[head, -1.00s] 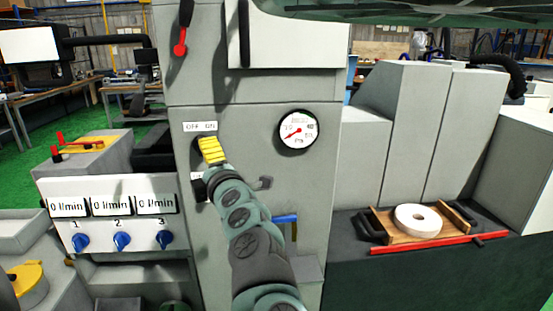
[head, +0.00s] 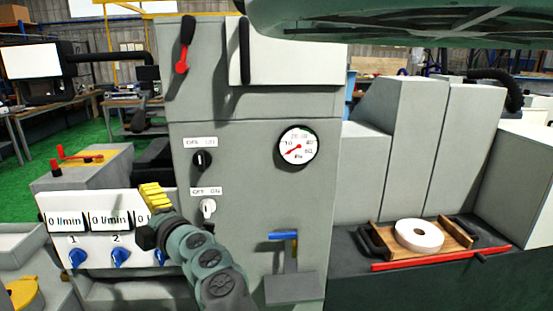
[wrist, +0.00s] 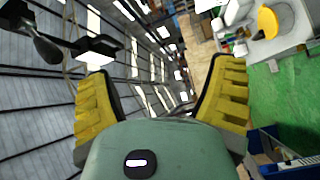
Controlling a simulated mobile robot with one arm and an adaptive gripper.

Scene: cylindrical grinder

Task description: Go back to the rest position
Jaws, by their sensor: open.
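My gripper (head: 156,196) has yellow ribbed fingers and shows in the head view in front of the flow panel at left, hiding its third readout and part of the third knob. In the wrist view its two fingers (wrist: 160,103) stand wide apart with nothing between them. The grey machine cabinet (head: 240,230) is to its right, with a black OFF/ON switch (head: 202,160) and a white OFF/ON switch (head: 208,208). My gripper is apart from both switches.
A pressure gauge (head: 298,146) and a blue-handled lever (head: 284,236) are on the cabinet. A red-handled lever (head: 182,60) is above. A white grinding wheel (head: 419,235) lies on a wooden tray (head: 455,233) at right. The flow panel (head: 95,240) is close behind my gripper.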

